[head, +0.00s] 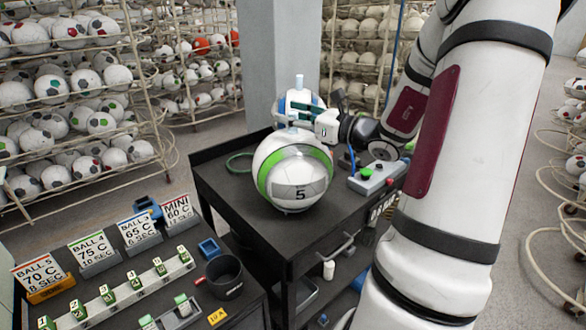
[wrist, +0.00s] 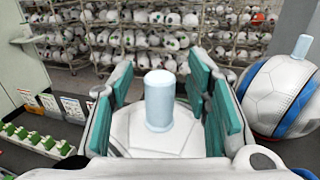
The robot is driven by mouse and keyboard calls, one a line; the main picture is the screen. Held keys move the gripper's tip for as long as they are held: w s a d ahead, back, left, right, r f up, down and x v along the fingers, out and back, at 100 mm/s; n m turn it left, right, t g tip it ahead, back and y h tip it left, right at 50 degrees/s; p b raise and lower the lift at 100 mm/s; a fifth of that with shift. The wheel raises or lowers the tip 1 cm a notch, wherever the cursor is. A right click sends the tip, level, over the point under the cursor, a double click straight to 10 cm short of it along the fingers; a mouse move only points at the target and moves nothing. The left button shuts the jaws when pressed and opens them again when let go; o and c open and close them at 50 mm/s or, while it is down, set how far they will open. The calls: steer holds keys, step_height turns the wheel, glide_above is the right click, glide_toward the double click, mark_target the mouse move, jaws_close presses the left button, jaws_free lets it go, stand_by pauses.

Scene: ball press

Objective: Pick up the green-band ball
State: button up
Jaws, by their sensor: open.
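The green-band ball (head: 292,180) is white with a green band, a grey panel and a "5". It sits on the dark cart top. In the wrist view its white top (wrist: 140,135) carries an upright pale blue peg (wrist: 159,100); the green band is hidden there. My gripper (head: 300,114) is just above the ball's top, its teal-padded fingers spread. In the wrist view my gripper (wrist: 163,95) has fingers on both sides of the peg, with gaps visible. It is open and holds nothing.
A blue-band ball (head: 298,98) with its own peg stands close behind; it also shows right in the wrist view (wrist: 285,95). A grey button box (head: 378,178) is on the cart's right. A bench with cards and a black cup (head: 224,276) is at front left.

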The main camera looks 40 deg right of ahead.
jaws_close()
